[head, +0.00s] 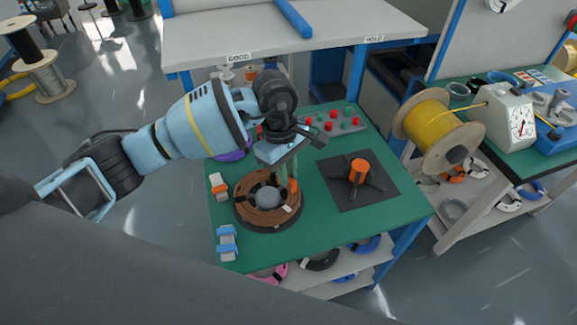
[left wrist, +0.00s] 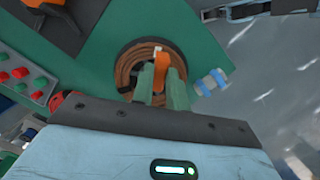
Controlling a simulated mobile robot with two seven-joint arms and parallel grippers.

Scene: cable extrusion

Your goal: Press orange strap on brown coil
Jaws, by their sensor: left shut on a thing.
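The brown coil (head: 250,213) lies flat on the green table around a grey hub. It also shows in the left wrist view (left wrist: 125,75), partly behind my fingers. My left gripper (head: 288,178) points down at the coil's far right side. Its two green fingers (left wrist: 161,88) are shut on an orange strap (left wrist: 161,68), which stands between them over the coil. I cannot tell whether the strap touches the coil. My right gripper is not in view.
A grey block with an orange piece (head: 218,185) and one with blue bands (head: 227,243) stand left of the coil. A dark mat with an orange-topped spider stand (head: 358,170) lies right. A button panel (head: 335,120) is behind. A yellow spool (head: 435,130) stands farther right.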

